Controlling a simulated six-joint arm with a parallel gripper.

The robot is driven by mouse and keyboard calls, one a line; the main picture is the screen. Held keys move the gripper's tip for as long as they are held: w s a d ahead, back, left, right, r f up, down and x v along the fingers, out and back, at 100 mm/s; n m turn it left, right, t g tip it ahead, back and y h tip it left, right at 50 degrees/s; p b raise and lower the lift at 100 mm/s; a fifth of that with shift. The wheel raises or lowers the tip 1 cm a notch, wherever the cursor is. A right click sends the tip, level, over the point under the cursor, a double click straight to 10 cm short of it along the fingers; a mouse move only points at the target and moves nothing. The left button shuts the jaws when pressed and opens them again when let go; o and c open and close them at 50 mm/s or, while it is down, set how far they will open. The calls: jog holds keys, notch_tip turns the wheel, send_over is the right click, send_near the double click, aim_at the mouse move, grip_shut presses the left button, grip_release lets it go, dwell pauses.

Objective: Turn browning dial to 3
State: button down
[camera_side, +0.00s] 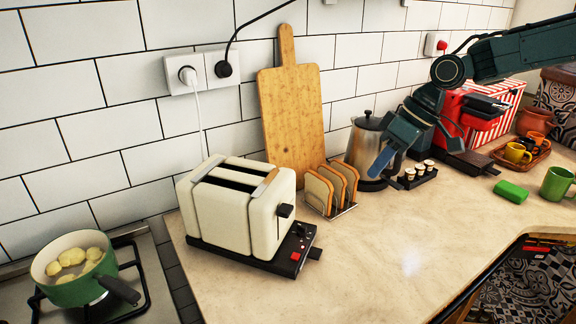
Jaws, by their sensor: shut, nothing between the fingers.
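A cream toaster (236,206) with a black base stands on the counter left of centre. Its control panel (292,246) is at the right end of the base, with a small dark dial (300,230) and a red button. The dial's numbers and pointer are too small to read. The toaster's black lever (285,211) sits above the panel. My gripper (378,168) is at the right of the toaster, in front of the metal kettle, pointing down and left. It is shut and empty, apart from the toaster and the dial.
A toast rack (333,190) with bread stands between the toaster and the kettle (363,148). A cutting board (290,115) leans on the wall. Small cups (418,173) stand right of my gripper. A green pot (75,268) is on the stove. The front counter (400,255) is clear.

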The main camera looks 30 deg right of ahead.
aim_at(305, 232)
jog(key=w+f+n+g+y, duration=0.1)
jog(key=w+f+y, duration=0.2)
jog(key=w+f, duration=0.6)
jog(key=shift+f, duration=0.35)
jog(key=shift+a, duration=0.2)
jog(key=shift+x, duration=4.9)
jog(key=shift+s+a, duration=0.1)
jog(key=shift+s, duration=0.15)
jog(key=shift+s+a+m+t, duration=0.3)
jog(key=shift+a+m, duration=0.1)
jog(key=shift+m, duration=0.1)
jog(key=shift+s+a+f+m+t+h, duration=0.15)
jog(key=shift+m+t+h, duration=0.25)
jog(key=shift+m, duration=0.4)
jog(key=shift+s, duration=0.1)
jog(key=shift+s+a, duration=0.15)
